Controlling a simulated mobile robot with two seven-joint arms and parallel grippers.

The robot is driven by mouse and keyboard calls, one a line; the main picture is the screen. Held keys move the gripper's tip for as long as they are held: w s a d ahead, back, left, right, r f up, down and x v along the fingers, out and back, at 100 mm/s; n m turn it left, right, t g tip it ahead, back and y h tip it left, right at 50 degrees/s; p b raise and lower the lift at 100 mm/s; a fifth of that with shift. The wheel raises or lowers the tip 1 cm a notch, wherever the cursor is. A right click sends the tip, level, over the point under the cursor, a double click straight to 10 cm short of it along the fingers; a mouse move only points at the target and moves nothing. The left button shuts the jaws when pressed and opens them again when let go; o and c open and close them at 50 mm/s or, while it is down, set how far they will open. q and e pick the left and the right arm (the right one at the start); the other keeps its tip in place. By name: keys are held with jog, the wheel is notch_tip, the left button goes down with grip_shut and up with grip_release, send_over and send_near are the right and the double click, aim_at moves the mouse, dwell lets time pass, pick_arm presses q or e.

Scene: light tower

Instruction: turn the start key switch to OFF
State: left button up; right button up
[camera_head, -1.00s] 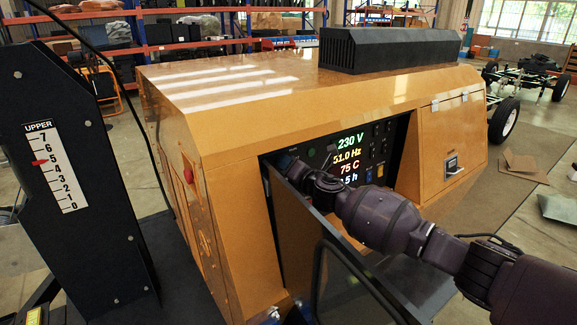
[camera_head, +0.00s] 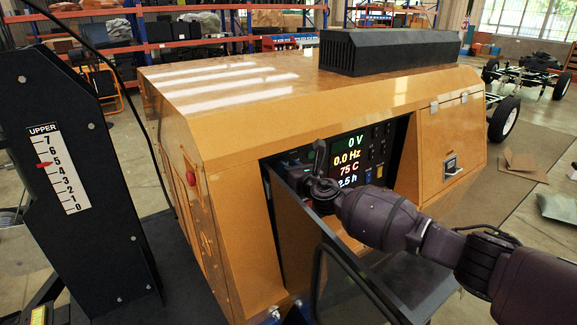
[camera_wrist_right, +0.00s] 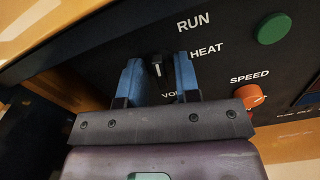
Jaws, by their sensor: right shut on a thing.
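The start key switch (camera_wrist_right: 157,68) is a small black knob with a white mark, on the dark control panel (camera_wrist_right: 130,38). In the right wrist view its white mark points up, near the RUN and HEAT labels; no OFF label is readable. My right gripper (camera_wrist_right: 158,78) is shut on the switch, one blue finger on each side. In the head view my right gripper (camera_head: 303,178) reaches into the panel recess from the right, and the switch is hidden there. The display (camera_head: 347,160) reads 0 V, 0.0 Hz and 75 C. My left gripper is not in view.
An orange speed knob (camera_wrist_right: 250,96) and a green round button (camera_wrist_right: 273,28) sit right of the switch. An open panel door (camera_head: 350,272) hangs below my right arm. The orange generator housing (camera_head: 225,125) surrounds the recess. A black post with a scale (camera_head: 58,168) stands at left.

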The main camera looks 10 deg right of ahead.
jog(key=shift+n, duration=1.1)
jog(key=shift+f+p, duration=0.1)
jog(key=shift+p, duration=0.2)
jog(key=o, duration=0.5)
jog(key=shift+o, duration=0.2)
jog(key=shift+s, duration=0.1)
